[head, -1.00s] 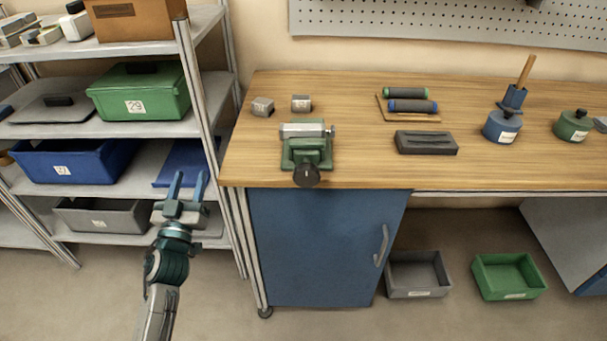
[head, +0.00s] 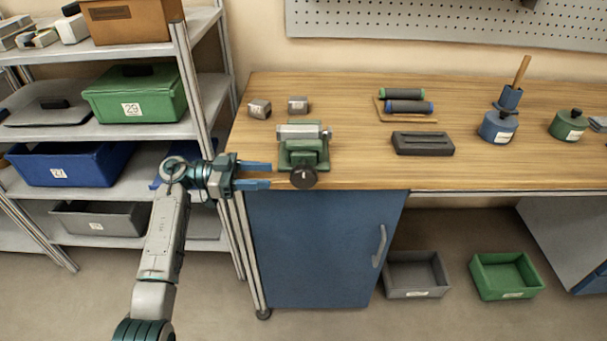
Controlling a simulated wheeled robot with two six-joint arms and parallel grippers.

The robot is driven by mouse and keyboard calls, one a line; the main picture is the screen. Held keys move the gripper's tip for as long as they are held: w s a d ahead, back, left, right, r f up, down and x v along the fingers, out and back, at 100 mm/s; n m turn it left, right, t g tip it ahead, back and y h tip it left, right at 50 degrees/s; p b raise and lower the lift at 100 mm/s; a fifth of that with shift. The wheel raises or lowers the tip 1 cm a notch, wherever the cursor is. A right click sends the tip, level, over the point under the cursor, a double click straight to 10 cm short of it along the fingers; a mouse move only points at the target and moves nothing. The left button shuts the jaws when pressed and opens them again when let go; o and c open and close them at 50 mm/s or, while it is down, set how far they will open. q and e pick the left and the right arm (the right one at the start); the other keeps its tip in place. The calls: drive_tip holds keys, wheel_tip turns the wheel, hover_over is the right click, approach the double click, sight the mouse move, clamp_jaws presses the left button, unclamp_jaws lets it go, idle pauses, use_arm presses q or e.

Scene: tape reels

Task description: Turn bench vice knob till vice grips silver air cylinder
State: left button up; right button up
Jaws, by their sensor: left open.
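The green bench vice (head: 304,155) stands near the front left edge of the wooden bench. Its round black knob (head: 303,178) faces the front, at the bench edge. The silver air cylinder (head: 302,131) lies across the top of the vice; whether the jaws touch it I cannot tell. My left gripper (head: 270,175) is open and empty, its two blue fingers pointing right, a little left of the knob and apart from it. My right gripper is not in view.
Two small grey blocks (head: 260,109) lie behind the vice. A dark slotted block (head: 422,143) and a board with two rollers (head: 409,107) are to the right. Shelves with bins (head: 135,95) stand left of the bench, close to my left arm. A blue cabinet (head: 315,248) is below.

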sight(305, 176)
use_arm(q)
drive_tip(key=d+p, duration=0.1)
drive_tip(key=d, duration=0.9)
drive_tip(key=shift+d+p, duration=0.15)
drive_tip(key=shift+p, duration=0.15)
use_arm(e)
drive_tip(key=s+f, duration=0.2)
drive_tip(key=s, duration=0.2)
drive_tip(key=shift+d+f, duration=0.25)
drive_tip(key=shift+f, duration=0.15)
use_arm(q)
drive_tip(key=shift+c, duration=0.4)
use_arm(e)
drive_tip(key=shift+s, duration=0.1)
use_arm(q)
drive_tip(key=shift+r, duration=0.1)
clamp_jaws()
